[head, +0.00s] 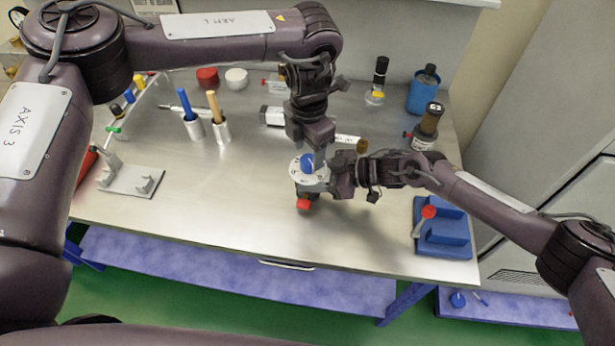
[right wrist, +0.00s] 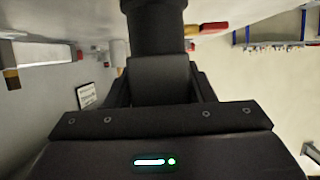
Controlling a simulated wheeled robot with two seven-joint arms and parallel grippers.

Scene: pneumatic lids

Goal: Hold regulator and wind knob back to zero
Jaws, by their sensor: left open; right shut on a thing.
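The regulator (head: 304,184) is in the middle of the table in the head view, with a pale round dial face on top, a blue knob (head: 307,161) and a red part (head: 303,204) at its near side. My right gripper (head: 327,181) comes from the right and is shut on the regulator's body. In the right wrist view a dark cylindrical body (right wrist: 153,28) stands at the fingers (right wrist: 160,78). My left gripper (head: 316,153) points down, open, right above and at the blue knob, partly hiding it. I cannot tell whether its fingers touch the knob. The dial reading is too small to tell.
Two white holders with a blue and an orange handle (head: 213,108) stand left of centre. A grey bracket (head: 130,180) lies at the left. A blue tray (head: 443,246) with a red-tipped lever is at the right. Bottles (head: 423,92) stand at the back right. The front middle table is clear.

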